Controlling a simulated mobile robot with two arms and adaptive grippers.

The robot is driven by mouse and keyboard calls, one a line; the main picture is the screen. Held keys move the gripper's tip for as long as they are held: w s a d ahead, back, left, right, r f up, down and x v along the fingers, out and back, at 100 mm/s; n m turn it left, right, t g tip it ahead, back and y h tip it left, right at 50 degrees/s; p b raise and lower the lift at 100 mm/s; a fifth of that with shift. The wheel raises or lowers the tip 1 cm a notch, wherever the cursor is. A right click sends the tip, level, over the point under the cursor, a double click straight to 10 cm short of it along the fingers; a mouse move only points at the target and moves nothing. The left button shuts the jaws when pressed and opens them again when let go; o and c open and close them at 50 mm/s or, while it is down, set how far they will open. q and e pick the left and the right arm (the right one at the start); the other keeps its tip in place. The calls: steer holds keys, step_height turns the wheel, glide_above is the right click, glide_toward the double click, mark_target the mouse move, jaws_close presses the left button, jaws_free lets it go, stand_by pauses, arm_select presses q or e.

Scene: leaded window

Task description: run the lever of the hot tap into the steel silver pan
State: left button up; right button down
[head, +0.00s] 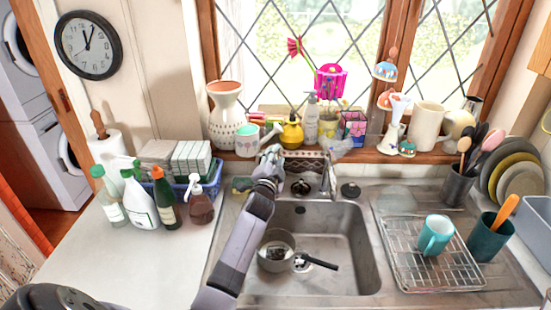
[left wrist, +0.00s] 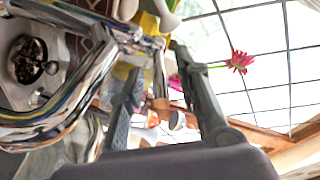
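The silver pan (head: 276,251) sits in the left part of the steel sink, its dark handle pointing right; there seems to be water in it. The chrome tap (head: 327,178) stands behind the sink. My left arm reaches over the sink's left side, and its gripper (head: 270,160) is left of the tap, near the windowsill. In the left wrist view the gripper (left wrist: 158,85) has its two dark fingers apart. The chrome tap body (left wrist: 60,120) fills the left there, and a slim chrome lever (left wrist: 160,82) shows between the fingers; contact is unclear. My right gripper is out of view.
A drying rack (head: 430,258) with a teal mug (head: 436,236) stands right of the sink. Bottles (head: 140,200) and a blue basket (head: 181,188) are on the left counter. Jugs, a yellow spray bottle (head: 291,132) and ornaments crowd the windowsill behind the tap.

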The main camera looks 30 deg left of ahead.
arm_select(q)
steer(key=shift+c, duration=0.3)
jaws_close()
steer(key=shift+f, duration=0.1)
stand_by(0.4)
